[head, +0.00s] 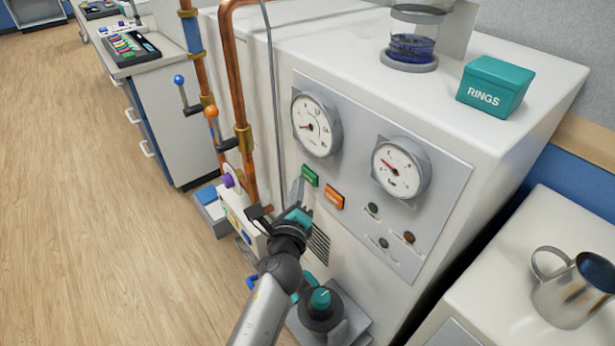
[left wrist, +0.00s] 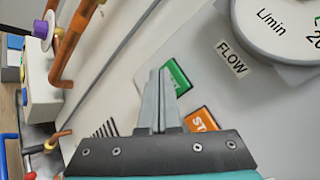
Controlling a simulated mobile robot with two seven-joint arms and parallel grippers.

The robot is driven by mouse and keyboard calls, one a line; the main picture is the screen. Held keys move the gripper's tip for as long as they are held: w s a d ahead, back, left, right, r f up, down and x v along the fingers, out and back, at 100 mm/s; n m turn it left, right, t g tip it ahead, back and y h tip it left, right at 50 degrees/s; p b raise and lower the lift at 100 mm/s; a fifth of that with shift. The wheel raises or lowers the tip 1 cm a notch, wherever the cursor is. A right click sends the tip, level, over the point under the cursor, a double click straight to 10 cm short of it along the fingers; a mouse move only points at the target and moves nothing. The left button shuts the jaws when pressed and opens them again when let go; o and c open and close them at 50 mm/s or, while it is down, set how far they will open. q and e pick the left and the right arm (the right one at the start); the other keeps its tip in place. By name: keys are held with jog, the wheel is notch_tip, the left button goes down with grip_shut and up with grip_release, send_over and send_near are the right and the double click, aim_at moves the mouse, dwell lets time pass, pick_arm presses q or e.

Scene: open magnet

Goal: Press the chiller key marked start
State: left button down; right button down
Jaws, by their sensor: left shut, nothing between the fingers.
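The chiller (head: 340,55) is a white cabinet with a grey front panel (head: 450,200). A green key (head: 310,175) and an orange key (head: 334,199) sit side by side on the panel below the left gauge. In the left wrist view the green key (left wrist: 178,77) is partly hidden behind my fingers, and its lettering is mostly covered. The orange key (left wrist: 202,121) there shows letters beginning "ST". My left gripper (head: 299,190) is shut and empty, its fingertips close to the green key's left side. I cannot tell whether they touch it. My right gripper is not in view.
Two round gauges (head: 315,125) (head: 400,168) stick out above the keys. Copper pipes (head: 232,60) with levers run along the left. A teal RINGS box (head: 495,86) and a glass vessel (head: 412,38) stand on top. A metal jug (head: 572,288) stands at right.

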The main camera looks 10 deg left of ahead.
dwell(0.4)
pick_arm(q)
jog(key=shift+w+d, duration=0.35)
jog(key=shift+w, duration=0.05)
dwell(0.6)
jog(key=shift+s+a, duration=0.55)
jog(key=shift+s, duration=0.15)
jog(key=shift+s+a+p, duration=0.25)
jog(key=shift+s+a, duration=0.55)
jog(key=shift+s, duration=0.2)
jog(key=shift+s+a+p, duration=0.2)
jog(key=shift+s+a, duration=0.55)
jog(key=shift+s, duration=0.2)
